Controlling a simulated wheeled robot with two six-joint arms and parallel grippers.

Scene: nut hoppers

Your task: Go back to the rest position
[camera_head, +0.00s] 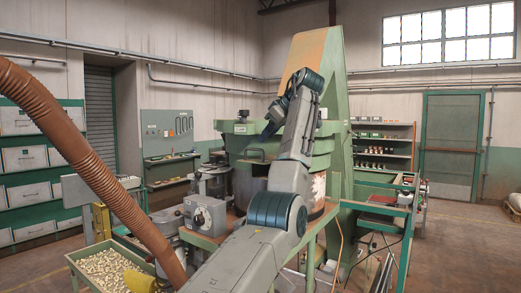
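One of my arms, taken as the left, rises from the bottom middle in the head view and bends at the top in front of the green machine. Its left gripper (268,131) is small and dark at the end of the arm, in front of the machine. Its fingers are too small and dark to tell open from shut, and I see nothing clearly held. My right gripper is not in view. The green machine (335,110) has a tall sloped housing, and my arm hides part of it.
A green bin (76,270) of small pale pieces stands at the lower left. A thick brown hose (90,155) slants across the left side. A grey unit with a dial (203,217) stands left of my arm. A green-framed bench (378,208) stands at right. Open floor (465,245) lies at far right.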

